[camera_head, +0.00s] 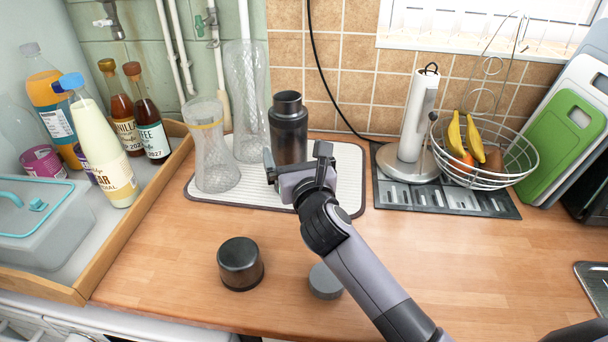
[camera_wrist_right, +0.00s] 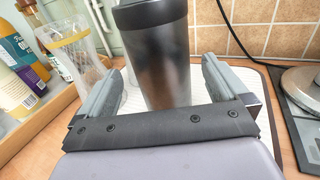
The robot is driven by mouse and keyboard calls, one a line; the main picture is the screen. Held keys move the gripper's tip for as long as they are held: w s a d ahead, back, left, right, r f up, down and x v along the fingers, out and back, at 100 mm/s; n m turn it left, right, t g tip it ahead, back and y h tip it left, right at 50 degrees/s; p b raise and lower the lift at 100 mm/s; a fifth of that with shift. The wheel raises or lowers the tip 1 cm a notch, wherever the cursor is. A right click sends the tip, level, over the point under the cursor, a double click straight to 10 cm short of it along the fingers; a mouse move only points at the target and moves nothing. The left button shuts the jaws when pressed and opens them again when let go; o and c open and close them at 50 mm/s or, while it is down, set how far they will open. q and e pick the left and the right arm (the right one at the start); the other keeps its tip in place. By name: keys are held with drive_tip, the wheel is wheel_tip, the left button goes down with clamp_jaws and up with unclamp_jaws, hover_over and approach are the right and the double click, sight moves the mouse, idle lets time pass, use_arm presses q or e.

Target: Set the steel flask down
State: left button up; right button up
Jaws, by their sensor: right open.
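The dark steel flask (camera_head: 289,130) stands upright on the white ribbed drying mat (camera_head: 348,165), with its neck open at the top. My right gripper (camera_head: 296,160) is in front of the flask with its jaws apart. In the right wrist view, the flask (camera_wrist_right: 158,50) shows between and beyond the two open fingers (camera_wrist_right: 165,95), with a gap visible on either side. The flask's lower edge is hard to make out there. My left gripper is not in view.
Two clear glass vessels (camera_head: 213,150) stand left of the flask. A black cup (camera_head: 240,262) and a grey lid (camera_head: 325,281) are on the front counter. A paper towel stand (camera_head: 415,115) and fruit basket (camera_head: 485,172) stand right.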

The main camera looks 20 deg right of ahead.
drive_tip(key=s, duration=0.7)
drive_tip(key=shift+s, duration=0.1)
idle(0.4)
